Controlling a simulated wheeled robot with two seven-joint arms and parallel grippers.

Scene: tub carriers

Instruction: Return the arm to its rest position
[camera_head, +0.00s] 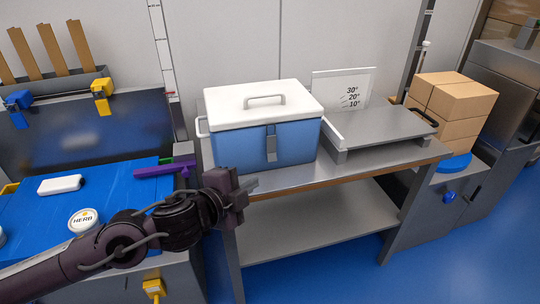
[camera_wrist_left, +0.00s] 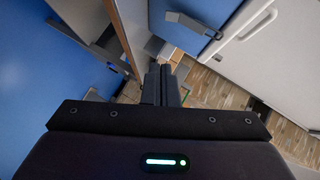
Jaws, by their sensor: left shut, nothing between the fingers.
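My left arm comes in from the left in the head view. My left gripper (camera_head: 251,184) is shut and empty, in front of the workbench and just below and left of the blue cooler box's (camera_head: 240,150) front face. In the left wrist view its fingers (camera_wrist_left: 161,84) lie together with nothing between them. The cooler has a closed white lid (camera_head: 225,106) with a grey handle; the lid also shows at the right of the wrist view (camera_wrist_left: 275,62). The gripper appears apart from the cooler. My right gripper is not in view.
The cooler stands on a grey workbench (camera_head: 290,178) beside a raised grey platform (camera_head: 385,126) with an angle sign (camera_head: 340,86). A blue-topped table (camera_head: 120,195) at left holds a white tub (camera_head: 83,220), a white block (camera_head: 60,184) and a purple piece (camera_head: 163,168). Cartons (camera_head: 450,98) stand at right.

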